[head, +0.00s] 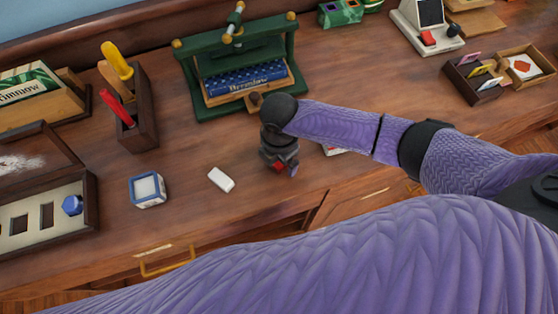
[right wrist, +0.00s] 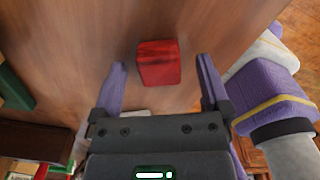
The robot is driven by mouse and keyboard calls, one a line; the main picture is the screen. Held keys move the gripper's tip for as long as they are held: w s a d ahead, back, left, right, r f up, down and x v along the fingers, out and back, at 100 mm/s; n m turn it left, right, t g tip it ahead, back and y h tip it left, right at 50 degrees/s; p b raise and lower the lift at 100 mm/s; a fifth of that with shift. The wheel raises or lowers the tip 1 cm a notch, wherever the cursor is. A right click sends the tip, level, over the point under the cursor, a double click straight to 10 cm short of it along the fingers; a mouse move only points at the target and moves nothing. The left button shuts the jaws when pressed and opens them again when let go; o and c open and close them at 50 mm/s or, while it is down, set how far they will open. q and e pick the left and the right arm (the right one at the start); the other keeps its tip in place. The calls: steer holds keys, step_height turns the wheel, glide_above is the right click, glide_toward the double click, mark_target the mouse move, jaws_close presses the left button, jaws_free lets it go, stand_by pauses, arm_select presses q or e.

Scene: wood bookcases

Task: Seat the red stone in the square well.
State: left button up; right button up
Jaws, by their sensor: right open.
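The red stone is a small red block (right wrist: 158,63) on the wooden desk top. In the right wrist view it lies between and slightly beyond the two fingertips of my open right gripper (right wrist: 162,68). In the head view the gripper (head: 280,168) points down over the desk and mostly hides the stone; a bit of red (head: 278,166) shows. The tray (head: 52,235) with a pale panel is at the left, with dark wells (head: 47,214) cut in it and a blue piece (head: 72,205) at its right end. I cannot tell which well is square. My left gripper is not in view.
A white block (head: 221,180) and a blue-and-white box (head: 147,190) lie between gripper and tray. A dark tool holder (head: 135,118) with yellow and red handles stands behind. A green press (head: 240,75) stands at the back. Card boxes (head: 500,75) are far right.

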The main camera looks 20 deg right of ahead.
steer(key=shift+r, duration=0.1)
jaws_close()
